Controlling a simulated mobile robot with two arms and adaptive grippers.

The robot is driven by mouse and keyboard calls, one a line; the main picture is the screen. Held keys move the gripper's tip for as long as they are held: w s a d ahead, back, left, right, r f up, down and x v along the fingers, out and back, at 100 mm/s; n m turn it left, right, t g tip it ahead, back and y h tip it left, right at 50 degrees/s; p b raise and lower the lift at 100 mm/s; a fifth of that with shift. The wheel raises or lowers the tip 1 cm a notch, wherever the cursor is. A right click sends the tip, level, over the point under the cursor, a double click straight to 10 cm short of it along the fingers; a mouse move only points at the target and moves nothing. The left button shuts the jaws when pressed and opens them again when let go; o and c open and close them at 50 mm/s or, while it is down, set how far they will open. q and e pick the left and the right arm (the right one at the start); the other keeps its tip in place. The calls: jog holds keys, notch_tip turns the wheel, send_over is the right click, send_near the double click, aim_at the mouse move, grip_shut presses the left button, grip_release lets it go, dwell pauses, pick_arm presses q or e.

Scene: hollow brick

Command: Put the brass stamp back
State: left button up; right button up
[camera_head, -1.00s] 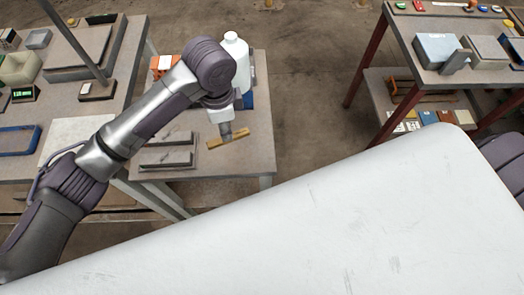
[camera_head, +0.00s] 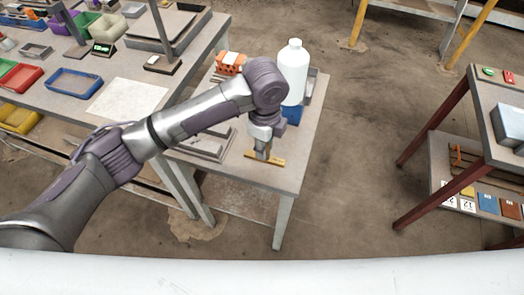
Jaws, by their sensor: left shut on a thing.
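The brass stamp (camera_head: 271,160) shows as a narrow yellow bar just above the grey top of the small table (camera_head: 305,150). My left gripper (camera_head: 262,153) points down over the stamp and is shut on it. The gripper hides the middle of the stamp, and I cannot tell whether the stamp touches the table top. My right gripper is out of view.
A white bottle (camera_head: 294,75), an orange hollow brick (camera_head: 229,64) and flat grey slabs (camera_head: 207,147) stand around the gripper. A larger table at the left holds a blue tray (camera_head: 75,81) and bins. A red-legged shelf (camera_head: 440,120) stands right, across open floor.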

pick_arm(q)
jog(key=shift+w+a+f, duration=0.3)
jog(key=shift+w+f, duration=0.15)
jog(key=shift+f+p, duration=0.35)
jog(key=shift+f, duration=1.55)
jog(key=shift+f, duration=0.15)
jog(key=o, duration=0.9)
notch_tip(320, 180, up, 12)
jog(key=shift+r+b, duration=0.2)
jog(key=shift+b, duration=0.5)
